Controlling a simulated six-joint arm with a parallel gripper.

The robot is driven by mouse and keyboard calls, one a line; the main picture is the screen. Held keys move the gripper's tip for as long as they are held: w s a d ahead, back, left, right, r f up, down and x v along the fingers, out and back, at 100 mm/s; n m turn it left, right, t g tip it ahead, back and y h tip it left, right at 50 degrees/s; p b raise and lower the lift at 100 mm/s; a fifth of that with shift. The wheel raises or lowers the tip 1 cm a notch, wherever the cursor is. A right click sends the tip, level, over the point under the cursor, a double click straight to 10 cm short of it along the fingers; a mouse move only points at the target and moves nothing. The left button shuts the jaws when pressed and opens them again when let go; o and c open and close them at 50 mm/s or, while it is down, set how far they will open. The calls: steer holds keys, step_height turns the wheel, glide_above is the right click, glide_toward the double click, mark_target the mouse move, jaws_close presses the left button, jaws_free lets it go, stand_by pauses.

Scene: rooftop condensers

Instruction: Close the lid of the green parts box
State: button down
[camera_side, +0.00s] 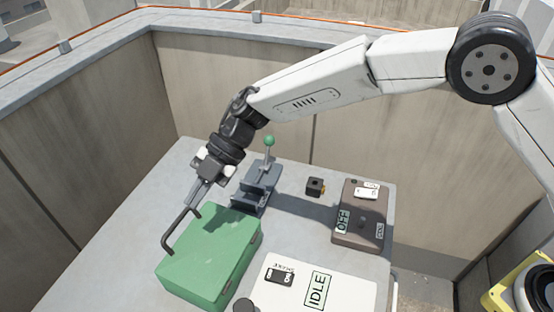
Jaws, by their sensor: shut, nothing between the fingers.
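The green parts box (212,254) stands at the front left of the grey table. Its green lid lies down over the box, and I see no open gap, though the left edge is not fully clear from this angle. A dark U-shaped handle (179,230) sticks out at the lid's left edge. Small brown hinge-like pieces show on the right side. My gripper (191,204) is shut and empty, pointing down just at the far end of the handle. I cannot tell whether the fingertips touch the handle or lid.
Behind the box stands a grey lever device (258,187) with a green knob. A small black block (315,187) and a brown switch box (359,222) marked OFF are to the right. A white panel (345,293) reading IDLE is in front. Concrete walls (100,150) surround the table (112,250).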

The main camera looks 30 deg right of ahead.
steer(key=shift+m+g+h, duration=0.3)
steer(key=shift+g+h, duration=0.1)
steer(key=shift+g, duration=0.1)
steer(key=shift+w+a+f, duration=0.7)
steer(key=shift+w+f, duration=0.1)
steer(key=shift+f, duration=0.2)
steer(key=shift+w+a+f, duration=0.65)
steer(key=shift+w+f, duration=0.1)
steer(key=shift+f, duration=0.2)
steer(key=shift+w+a+f, duration=0.7)
steer(key=shift+w+f, duration=0.1)
steer(key=shift+f, duration=0.2)
steer(key=shift+w+a+f, duration=0.2)
steer(key=shift+w+f, duration=0.05)
steer(key=shift+f, duration=0.35)
steer(key=shift+w+a+f, duration=0.2)
steer(key=shift+w+f, duration=0.05)
steer(key=shift+f, duration=0.3)
steer(key=shift+d+r, duration=0.1)
steer(key=shift+r, duration=0.05)
glide_toward(181, 218)
steer(key=shift+a+r, duration=0.2)
steer(key=shift+a, duration=0.4)
steer(key=shift+a+r, duration=0.25)
steer(key=shift+a, duration=0.35)
steer(key=shift+w, duration=0.1)
